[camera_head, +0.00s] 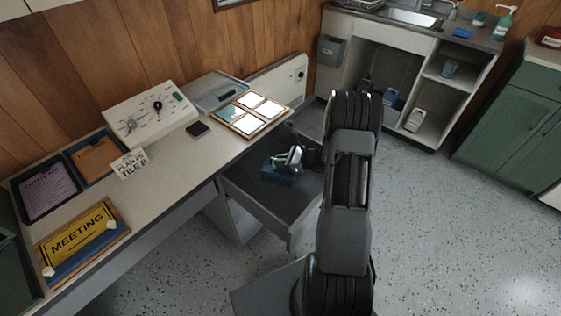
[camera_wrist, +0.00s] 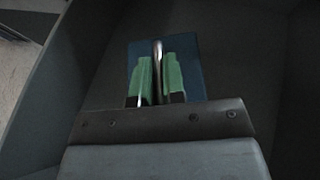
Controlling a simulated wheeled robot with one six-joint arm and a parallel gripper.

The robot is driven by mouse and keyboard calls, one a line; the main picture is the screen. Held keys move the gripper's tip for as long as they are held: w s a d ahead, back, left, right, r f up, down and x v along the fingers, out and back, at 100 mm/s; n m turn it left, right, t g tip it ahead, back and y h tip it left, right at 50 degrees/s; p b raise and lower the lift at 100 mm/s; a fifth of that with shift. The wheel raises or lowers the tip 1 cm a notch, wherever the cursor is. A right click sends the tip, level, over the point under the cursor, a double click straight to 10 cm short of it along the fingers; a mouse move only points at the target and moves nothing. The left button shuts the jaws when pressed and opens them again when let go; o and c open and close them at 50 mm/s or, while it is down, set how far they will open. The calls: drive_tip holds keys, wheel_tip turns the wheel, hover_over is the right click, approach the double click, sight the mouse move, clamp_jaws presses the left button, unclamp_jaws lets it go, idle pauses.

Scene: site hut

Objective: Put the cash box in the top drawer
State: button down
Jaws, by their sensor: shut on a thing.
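The cash box (camera_head: 279,173) is a small dark blue box with a metal handle on top. It is inside the open top drawer (camera_head: 254,212), under the desk top; whether it touches the drawer floor I cannot tell. My gripper (camera_head: 289,158) is above the box with its fingers shut on the handle. In the wrist view the green-padded fingers of my gripper (camera_wrist: 160,80) stand on both sides of the handle, and the blue lid of the cash box (camera_wrist: 190,52) shows behind them. The drawer's dark inside (camera_wrist: 236,60) surrounds the box.
The desk top (camera_head: 180,178) holds a yellow meeting sign (camera_head: 80,240), clipboards, a white panel with knobs (camera_head: 150,112) and a board with white cards (camera_head: 254,113). A sink counter (camera_head: 405,38) stands at the back, green cabinets (camera_head: 515,115) at right. The speckled floor (camera_head: 450,220) is clear.

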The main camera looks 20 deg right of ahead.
drive_tip(key=shift+f+b, duration=0.55)
drive_tip(key=c, duration=1.2)
unclamp_jaws()
